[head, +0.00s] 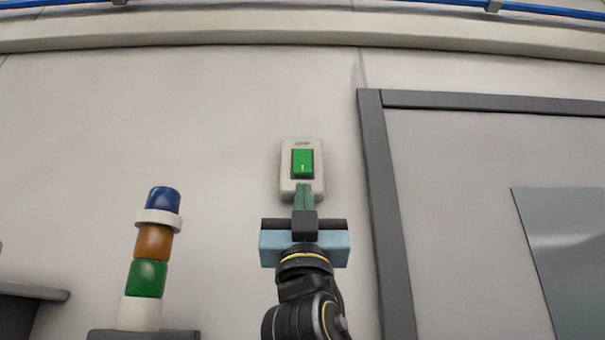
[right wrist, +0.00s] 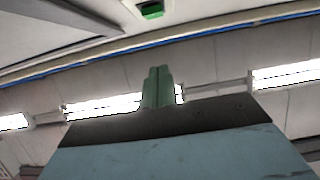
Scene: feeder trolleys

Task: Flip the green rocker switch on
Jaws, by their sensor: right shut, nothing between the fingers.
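The green rocker switch (head: 303,162) sits in a pale wall plate (head: 288,185) in the middle of the head view, with a small white mark on its lower half. My right gripper (head: 304,186) is shut and empty, its green fingers pointing up just below the rocker, over the lower part of the plate. I cannot tell whether the fingertips touch it. In the right wrist view the shut fingers (right wrist: 158,72) point up, and a green patch, apparently the switch (right wrist: 152,9), shows at the top edge, apart from them. My left gripper is not in view.
A signal tower (head: 148,278) with blue, orange and green segments stands left of my right arm. A dark grey door frame (head: 376,190) rises to the right of the switch. A grey ledge (head: 35,291) is at the lower left. The wall around the plate is clear.

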